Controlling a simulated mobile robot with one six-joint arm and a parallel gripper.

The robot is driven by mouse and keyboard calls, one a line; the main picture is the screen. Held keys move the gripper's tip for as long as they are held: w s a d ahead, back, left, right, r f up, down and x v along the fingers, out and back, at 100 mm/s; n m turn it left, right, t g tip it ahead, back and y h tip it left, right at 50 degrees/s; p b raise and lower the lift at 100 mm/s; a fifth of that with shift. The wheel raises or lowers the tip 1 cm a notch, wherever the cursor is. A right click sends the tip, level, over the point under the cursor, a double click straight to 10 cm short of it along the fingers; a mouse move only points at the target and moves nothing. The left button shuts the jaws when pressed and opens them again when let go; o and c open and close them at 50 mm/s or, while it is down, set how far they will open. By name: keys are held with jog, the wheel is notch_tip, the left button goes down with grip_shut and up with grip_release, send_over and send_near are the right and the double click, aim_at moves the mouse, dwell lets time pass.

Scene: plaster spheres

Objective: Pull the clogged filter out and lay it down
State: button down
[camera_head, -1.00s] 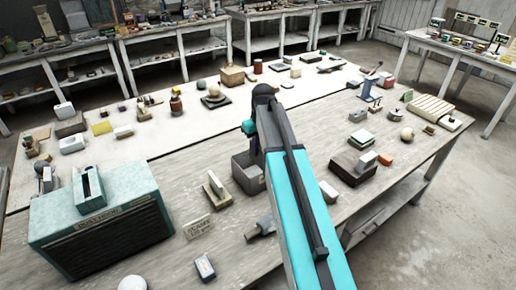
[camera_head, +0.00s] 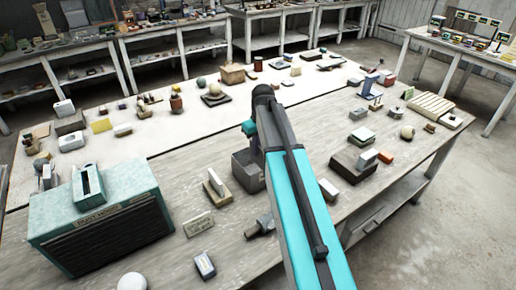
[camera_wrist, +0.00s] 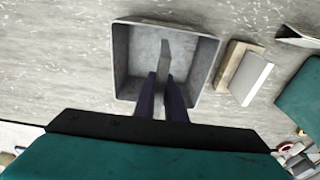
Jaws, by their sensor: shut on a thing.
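My gripper (camera_wrist: 160,82) is shut on a thin grey plate, which I take to be the clogged filter (camera_wrist: 165,52), in the wrist view. The filter stands on edge between my fingers, inside the outline of an open grey bin (camera_wrist: 122,60); I cannot tell whether it touches the floor. In the head view the bin (camera_head: 243,176) stands beside my arm, which hides the filter and most of my gripper.
A pale panel (camera_head: 219,182) leans in a wooden holder beside the bin, and it shows in the wrist view (camera_wrist: 252,80). A small sign (camera_head: 198,224), a dark fitting (camera_head: 262,226) and a white ball (camera_head: 132,283) lie nearer. Bare tabletop lies between them.

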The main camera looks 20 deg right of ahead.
aim_at(258, 160)
jog(key=shift+f+b, duration=1.35)
jog(key=shift+f, duration=1.85)
dwell(1.6)
jog(key=c, duration=1.7)
grip_release()
jog(key=shift+c, duration=0.2)
jog(key=shift+r, duration=0.1)
jog(key=shift+r+p, duration=1.25)
jog(key=shift+r, duration=0.65)
jog(key=shift+w, duration=0.1)
